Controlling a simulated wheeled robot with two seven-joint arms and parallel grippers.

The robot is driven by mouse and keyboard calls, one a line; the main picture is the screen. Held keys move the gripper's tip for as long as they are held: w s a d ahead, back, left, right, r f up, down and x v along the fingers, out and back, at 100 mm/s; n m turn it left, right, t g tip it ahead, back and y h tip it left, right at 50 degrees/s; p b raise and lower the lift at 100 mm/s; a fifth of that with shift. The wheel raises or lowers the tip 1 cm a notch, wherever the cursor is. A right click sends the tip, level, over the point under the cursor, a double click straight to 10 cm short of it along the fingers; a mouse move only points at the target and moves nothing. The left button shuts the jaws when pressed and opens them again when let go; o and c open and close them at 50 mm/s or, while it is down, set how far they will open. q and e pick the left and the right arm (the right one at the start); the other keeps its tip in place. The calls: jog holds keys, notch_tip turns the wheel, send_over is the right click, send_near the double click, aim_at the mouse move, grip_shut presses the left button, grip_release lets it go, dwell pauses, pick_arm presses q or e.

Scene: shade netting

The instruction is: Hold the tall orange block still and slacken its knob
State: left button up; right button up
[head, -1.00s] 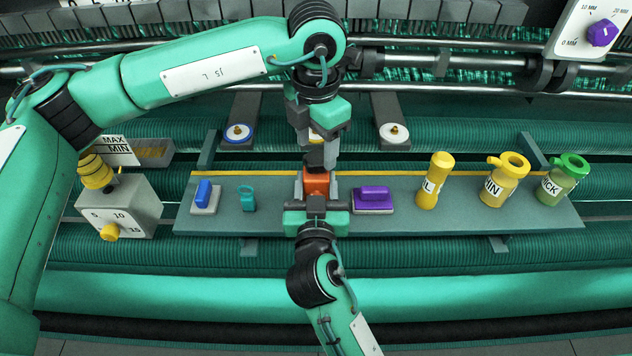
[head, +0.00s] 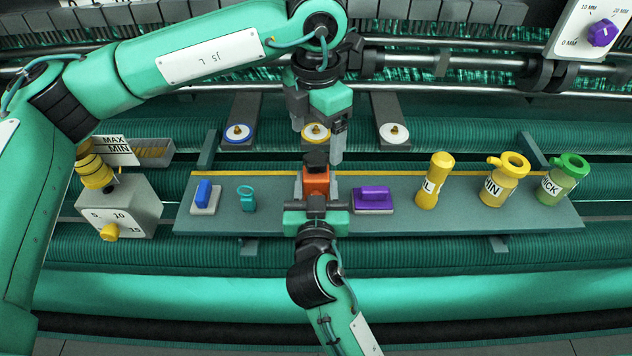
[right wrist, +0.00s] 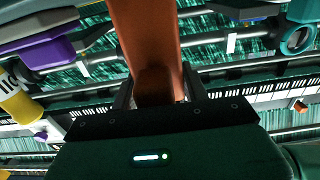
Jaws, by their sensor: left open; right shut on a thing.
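The tall orange block (head: 316,185) stands upright at the middle of the grey-green shelf, with a dark knob (head: 316,161) on top. My right gripper (head: 316,194) is shut on the block from the near side, one finger on each flank. In the right wrist view the orange block (right wrist: 147,40) rises between the dark fingers; its knob cannot be made out there. My left gripper (head: 318,132) is open and empty, pointing down, above and slightly behind the knob. Its fingers are apart from the knob.
On the shelf (head: 270,222) are a blue-handled block (head: 204,194), a teal ring-topped piece (head: 247,197) and a purple-handled block (head: 373,198). Yellow bottles (head: 436,180) and a green-capped one (head: 564,178) stand right. A grey dial box (head: 130,200) is left. Round discs (head: 393,133) lie behind.

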jog(key=o, duration=1.3)
pick_arm(q)
notch_tip(320, 180, up, 12)
jog(key=shift+f, duration=0.2)
pick_arm(e)
jog(key=s, duration=1.2)
